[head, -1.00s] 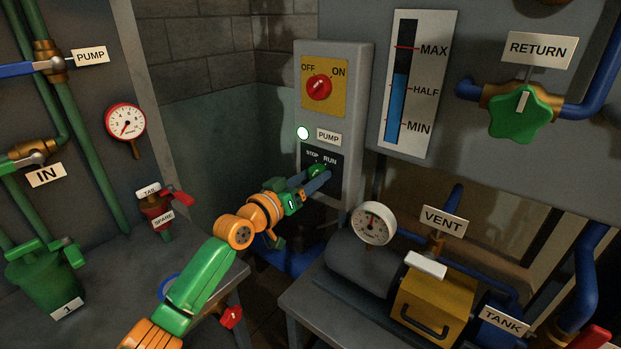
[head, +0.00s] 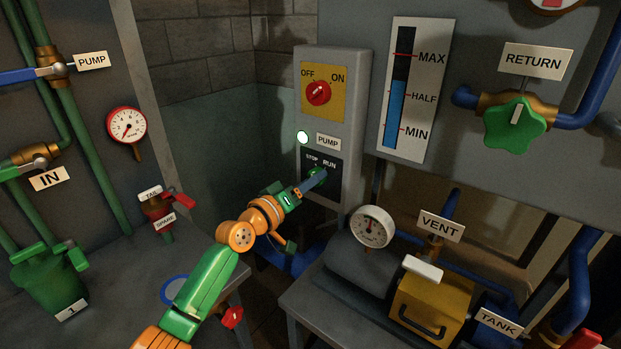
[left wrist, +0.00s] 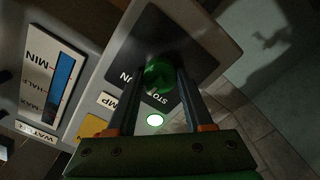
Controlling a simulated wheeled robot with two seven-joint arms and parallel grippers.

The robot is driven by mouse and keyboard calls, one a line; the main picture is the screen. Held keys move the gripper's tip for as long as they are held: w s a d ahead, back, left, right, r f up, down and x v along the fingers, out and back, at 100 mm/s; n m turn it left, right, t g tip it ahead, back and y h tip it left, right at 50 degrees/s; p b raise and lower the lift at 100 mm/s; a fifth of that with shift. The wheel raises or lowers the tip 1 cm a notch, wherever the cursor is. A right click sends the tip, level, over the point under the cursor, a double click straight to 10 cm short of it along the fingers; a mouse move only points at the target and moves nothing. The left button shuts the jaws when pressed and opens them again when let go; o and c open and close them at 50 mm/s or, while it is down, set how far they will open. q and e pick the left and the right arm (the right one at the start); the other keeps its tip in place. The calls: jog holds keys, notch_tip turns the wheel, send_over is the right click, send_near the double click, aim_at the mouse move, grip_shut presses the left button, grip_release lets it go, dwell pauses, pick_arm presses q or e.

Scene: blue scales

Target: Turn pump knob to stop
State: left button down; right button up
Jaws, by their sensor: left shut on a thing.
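The green pump knob (head: 316,175) is on the black STOP/RUN plate (head: 333,196), low on the grey control box (head: 345,90). It also shows in the left wrist view (left wrist: 160,73), between the two fingers. My left gripper (head: 319,178) reaches it from the lower left and is shut on it; its tips also show in the left wrist view (left wrist: 166,76). The fingers hide much of the knob in the head view, and I cannot tell where its mark points. The white lamp (head: 303,137) beside the PUMP label (head: 328,142) is lit. My right gripper is not in view.
A red OFF/ON switch (head: 318,93) sits above the lamp. The level gauge (head: 417,90) stands right of the box. A dial (head: 371,227) and a yellow box (head: 430,310) are at lower right. A green vessel (head: 48,285) stands at lower left.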

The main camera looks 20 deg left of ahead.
pick_arm(q)
jog(key=shift+n+p, duration=1.1)
jog(key=shift+n, duration=2.4)
jog(key=shift+c, duration=1.5)
grip_release()
